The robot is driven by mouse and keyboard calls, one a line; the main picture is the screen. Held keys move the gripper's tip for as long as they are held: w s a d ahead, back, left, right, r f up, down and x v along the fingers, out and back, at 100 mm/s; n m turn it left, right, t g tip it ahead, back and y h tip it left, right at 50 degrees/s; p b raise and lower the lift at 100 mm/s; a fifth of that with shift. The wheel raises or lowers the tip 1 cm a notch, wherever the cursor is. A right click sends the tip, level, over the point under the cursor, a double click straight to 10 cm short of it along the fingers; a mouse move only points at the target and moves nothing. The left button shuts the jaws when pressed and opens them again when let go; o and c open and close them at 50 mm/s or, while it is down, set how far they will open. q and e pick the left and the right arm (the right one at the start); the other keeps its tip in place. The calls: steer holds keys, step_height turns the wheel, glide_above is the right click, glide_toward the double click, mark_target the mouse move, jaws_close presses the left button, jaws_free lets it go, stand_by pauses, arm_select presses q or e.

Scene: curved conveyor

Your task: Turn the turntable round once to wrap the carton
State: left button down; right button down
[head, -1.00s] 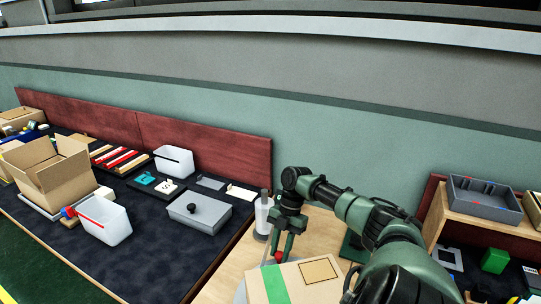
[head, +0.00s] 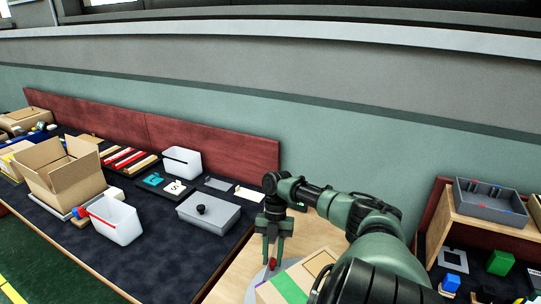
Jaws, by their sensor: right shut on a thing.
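The carton (head: 270,292) is a tan box with a green strip across its top, at the bottom edge of the head view and partly cut off. It sits on the grey round turntable (head: 252,291), of which only a rim shows at the left. My right gripper (head: 272,258) points down beside the carton's far left side. It is shut on a small red knob (head: 272,261) at the turntable's edge. My right arm covers part of the carton's right side. My left gripper is not in view.
The turntable stands on a light wood table (head: 232,278). To the left, a dark bench holds a grey lidded box (head: 208,213), white bins (head: 116,222) and an open cardboard box (head: 62,172). At right, a shelf holds a grey tray (head: 490,202).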

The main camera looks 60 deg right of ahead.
steer(key=shift+w+a+r, duration=0.1)
steer(key=shift+w, duration=0.05)
stand_by(0.4)
steer(key=c, duration=1.2)
jaws_free()
steer(key=shift+o, duration=0.2)
steer(key=b+v, duration=0.1)
steer(key=v, duration=0.6)
steer(key=shift+r+b, duration=0.3)
steer(key=shift+r, duration=0.1)
steer(key=shift+w, duration=0.1)
